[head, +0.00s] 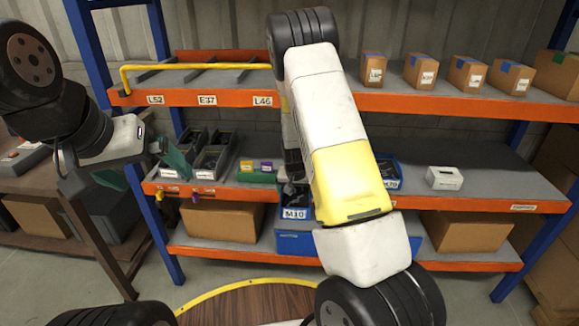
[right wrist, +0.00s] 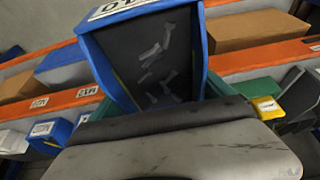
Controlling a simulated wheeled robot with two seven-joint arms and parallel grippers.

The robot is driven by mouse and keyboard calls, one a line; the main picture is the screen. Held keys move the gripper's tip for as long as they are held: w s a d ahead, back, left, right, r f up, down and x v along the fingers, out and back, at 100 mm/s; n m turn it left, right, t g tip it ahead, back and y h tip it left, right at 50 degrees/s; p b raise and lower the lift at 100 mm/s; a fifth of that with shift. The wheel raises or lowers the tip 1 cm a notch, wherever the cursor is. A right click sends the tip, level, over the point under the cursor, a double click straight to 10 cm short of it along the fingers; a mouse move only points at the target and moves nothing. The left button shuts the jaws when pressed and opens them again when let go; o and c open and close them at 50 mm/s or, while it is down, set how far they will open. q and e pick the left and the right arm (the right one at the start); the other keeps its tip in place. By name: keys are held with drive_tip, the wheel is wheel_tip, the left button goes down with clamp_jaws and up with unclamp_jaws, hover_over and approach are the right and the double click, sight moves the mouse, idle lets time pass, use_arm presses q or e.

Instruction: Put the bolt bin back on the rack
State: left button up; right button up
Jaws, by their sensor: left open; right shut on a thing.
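The bolt bin (head: 297,213) is blue with a white label reading M10, in front of the rack's middle shelf, largely hidden behind my right arm in the head view. The right wrist view shows the bin (right wrist: 203,50) close up, with several loose bolts inside. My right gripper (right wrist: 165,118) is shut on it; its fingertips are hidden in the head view. The rack (head: 215,187) has orange-edged shelves and blue posts. My left gripper (head: 115,172) is open and empty at the rack's left end, in front of the middle shelf.
Grey bins (head: 213,158) and a green bin (head: 256,174) stand left of my right arm. Right of it are a blue bin (head: 391,172) and a white box (head: 444,178). Cartons (head: 466,74) line the top shelf. The middle shelf's right part is bare.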

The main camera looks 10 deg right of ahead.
drive_tip(key=w+d, duration=0.1)
drive_tip(key=w, duration=0.3)
drive_tip(key=w+d, duration=0.1)
drive_tip(key=w, duration=0.3)
drive_tip(key=w+d, duration=0.1)
drive_tip(key=w, duration=0.2)
drive_tip(key=shift+w+d, duration=0.2)
drive_tip(key=shift+w, duration=0.2)
drive_tip(key=shift+w+d+f, duration=0.15)
drive_tip(key=shift+w+f, duration=0.1)
drive_tip(key=shift+w, duration=0.35)
drive_tip(key=shift+w+d+f, duration=0.15)
drive_tip(key=shift+w+f, duration=0.1)
drive_tip(key=shift+w, duration=0.35)
drive_tip(key=shift+f, duration=0.25)
drive_tip(key=shift+f, duration=0.1)
drive_tip(key=o, duration=1.7)
